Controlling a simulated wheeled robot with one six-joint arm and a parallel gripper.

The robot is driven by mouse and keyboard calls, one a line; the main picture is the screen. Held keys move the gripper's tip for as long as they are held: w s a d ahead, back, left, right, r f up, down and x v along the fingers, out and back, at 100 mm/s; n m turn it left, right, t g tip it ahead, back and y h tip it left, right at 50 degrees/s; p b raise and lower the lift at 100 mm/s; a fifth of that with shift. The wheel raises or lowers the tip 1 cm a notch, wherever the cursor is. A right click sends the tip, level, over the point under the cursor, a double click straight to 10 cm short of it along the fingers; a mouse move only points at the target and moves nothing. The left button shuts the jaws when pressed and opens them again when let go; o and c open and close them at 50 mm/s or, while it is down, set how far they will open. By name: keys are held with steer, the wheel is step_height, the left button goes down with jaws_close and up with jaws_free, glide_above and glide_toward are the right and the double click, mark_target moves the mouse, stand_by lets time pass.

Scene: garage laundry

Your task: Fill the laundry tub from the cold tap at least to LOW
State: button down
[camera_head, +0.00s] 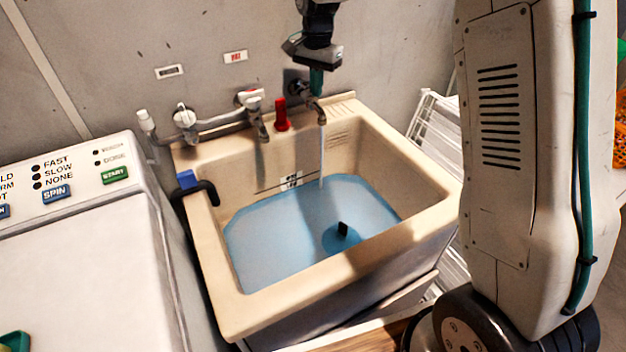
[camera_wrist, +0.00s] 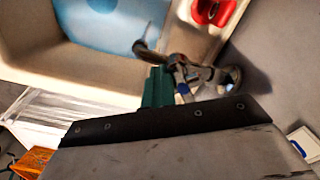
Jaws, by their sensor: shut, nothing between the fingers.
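The beige laundry tub (camera_head: 225,285) holds blue water (camera_head: 280,240) over its floor. A thin stream (camera_head: 322,160) falls into it from the right-hand tap (camera_head: 318,112). This tap shows a blue mark in the wrist view (camera_wrist: 183,90). A small label (camera_head: 291,180) with a dark line is on the tub's back wall, close to the water's far edge; I cannot read it. My gripper (camera_head: 316,84), with teal fingers, is shut and empty, pointing down right beside the tap. The fingers also show in the wrist view (camera_wrist: 158,88); whether they touch the tap is unclear.
A red-handled fitting (camera_head: 281,115) and a second tap (camera_head: 255,110) stand left of the running tap. A black hose with a blue clip (camera_head: 187,180) hooks over the left rim. A washing machine (camera_head: 85,255) is at left, a white rack (camera_head: 432,125) at right.

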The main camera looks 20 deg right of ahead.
steer(key=shift+a+f, duration=0.15)
steer(key=shift+f, duration=0.05)
steer(key=shift+w+a+r, duration=0.1)
steer(key=shift+w+a, duration=0.2)
steer(key=shift+a, duration=0.15)
steer(key=shift+w+a, duration=0.1)
steer(key=shift+w, duration=0.05)
